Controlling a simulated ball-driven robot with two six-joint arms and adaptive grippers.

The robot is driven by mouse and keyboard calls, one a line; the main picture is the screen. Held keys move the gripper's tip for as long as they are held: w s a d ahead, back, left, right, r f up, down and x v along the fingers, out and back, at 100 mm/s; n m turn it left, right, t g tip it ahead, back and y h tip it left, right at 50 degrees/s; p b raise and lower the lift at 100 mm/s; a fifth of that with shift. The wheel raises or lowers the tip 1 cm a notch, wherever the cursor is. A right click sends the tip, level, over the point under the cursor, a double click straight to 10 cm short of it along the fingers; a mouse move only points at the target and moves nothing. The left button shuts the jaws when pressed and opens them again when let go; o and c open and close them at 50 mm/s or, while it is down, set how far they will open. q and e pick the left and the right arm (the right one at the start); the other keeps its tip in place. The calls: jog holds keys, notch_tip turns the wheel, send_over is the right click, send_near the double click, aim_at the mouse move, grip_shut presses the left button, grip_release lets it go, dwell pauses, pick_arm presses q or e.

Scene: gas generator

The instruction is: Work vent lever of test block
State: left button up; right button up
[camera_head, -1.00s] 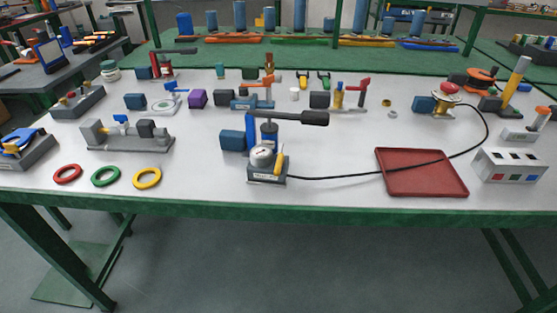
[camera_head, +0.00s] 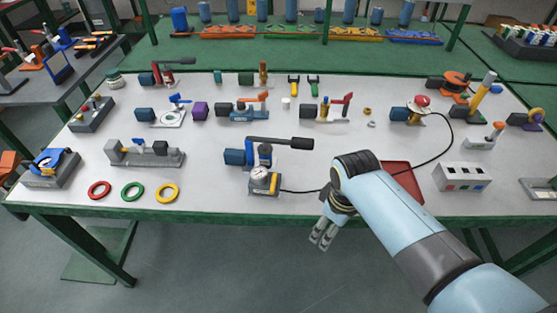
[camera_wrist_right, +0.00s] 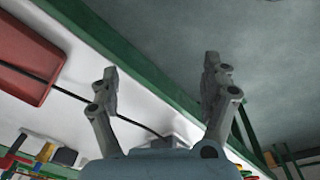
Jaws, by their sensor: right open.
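A small grey block with a round gauge (camera_head: 262,178) stands near the front middle of the table; a black hose leads from it. I cannot tell for certain that this is the test block, and its vent lever is not clear at this size. Directly behind it is a blue fitting with a long black-handled lever (camera_head: 285,142). My right gripper (camera_head: 321,240) points down just in front of the table's front edge, right of the gauge block and apart from it. In the right wrist view it (camera_wrist_right: 160,66) is open and empty. My left gripper is out of view.
A red tray (camera_head: 404,184) lies behind my right arm, partly hidden by it. The black hose (camera_head: 437,155) runs to a brass fitting with a red knob (camera_head: 421,101). Red, green and yellow rings (camera_head: 168,193) lie at the front left. The green table edge (camera_head: 230,213) is near my gripper.

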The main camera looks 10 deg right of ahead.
aim_at(276, 182)
jog(key=w+a+r+n+g+p, duration=0.1)
jog(key=w+a+r+n+p, duration=0.3)
jog(key=w+a+r+n, duration=0.55)
jog(key=w+f+b, duration=0.1)
jog(key=b, duration=0.1)
jog(key=w+f+m+b, duration=0.1)
jog(key=f+b, duration=0.1)
jog(key=b, duration=0.1)
jog(key=w+a+f+m+b, duration=0.1)
jog(key=f+b, duration=0.1)
jog(key=b, duration=0.1)
jog(key=shift+w+f+m, duration=0.25)
jog(key=shift+w, duration=0.05)
jog(key=shift+d, duration=0.1)
jog(key=shift+c, duration=0.4)
jog(key=c, duration=1.1)
